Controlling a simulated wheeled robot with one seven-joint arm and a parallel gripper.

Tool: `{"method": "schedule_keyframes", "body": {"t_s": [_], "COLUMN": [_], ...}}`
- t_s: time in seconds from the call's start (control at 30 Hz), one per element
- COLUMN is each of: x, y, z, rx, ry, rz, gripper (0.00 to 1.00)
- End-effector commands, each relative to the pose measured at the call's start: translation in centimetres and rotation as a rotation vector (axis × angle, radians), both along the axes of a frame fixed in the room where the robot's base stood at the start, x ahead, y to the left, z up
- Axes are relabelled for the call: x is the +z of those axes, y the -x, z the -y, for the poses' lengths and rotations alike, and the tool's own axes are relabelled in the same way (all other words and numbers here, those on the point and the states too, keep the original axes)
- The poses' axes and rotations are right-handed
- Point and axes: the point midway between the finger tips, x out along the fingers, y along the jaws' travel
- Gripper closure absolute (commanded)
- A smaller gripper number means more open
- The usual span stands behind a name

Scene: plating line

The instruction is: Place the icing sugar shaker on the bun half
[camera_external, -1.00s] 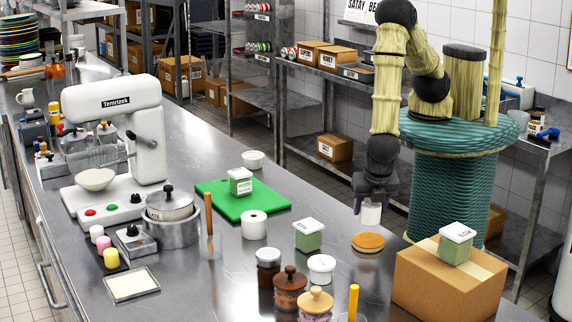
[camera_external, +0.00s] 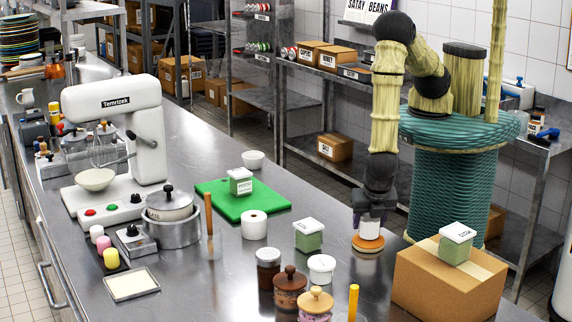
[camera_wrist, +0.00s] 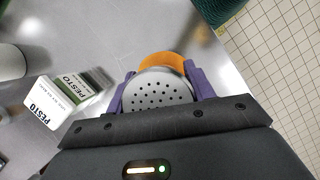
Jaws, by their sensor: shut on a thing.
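The icing sugar shaker (camera_external: 370,229) is a white cylinder, and its grey perforated top (camera_wrist: 157,92) faces the camera in the wrist view. My gripper (camera_external: 368,214) is shut on it, with a purple finger on either side. The bun half (camera_external: 368,244) is a flat orange-brown disc on the steel counter. The shaker is upright over the bun half and looks in contact with it or very close; I cannot tell which. In the wrist view the bun half (camera_wrist: 163,60) shows past the shaker's far edge.
A pesto tub (camera_external: 309,236) stands left of the bun half, near a white jar (camera_external: 321,268). A cardboard box (camera_external: 449,285) with another tub (camera_external: 456,244) on top stands at right. A green board (camera_external: 215,198) lies farther back.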

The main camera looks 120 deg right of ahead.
Motion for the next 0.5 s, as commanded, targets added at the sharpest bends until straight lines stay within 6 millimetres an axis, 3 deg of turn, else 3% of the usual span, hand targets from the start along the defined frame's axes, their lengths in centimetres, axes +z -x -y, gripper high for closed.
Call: {"method": "schedule_keyframes", "body": {"t_s": [0.03,0.07,0.13,0.5], "x": [-0.27,-0.15,-0.13,0.17], "y": [0.00,0.01,0.01,0.00], "z": [0.00,-0.01,0.00,0.01], "rx": [0.000,0.000,0.000,0.000], "ry": [0.000,0.000,0.000,0.000], "rz": [0.000,0.000,0.000,0.000], "gripper": [0.74,0.41,0.27,0.25]}}
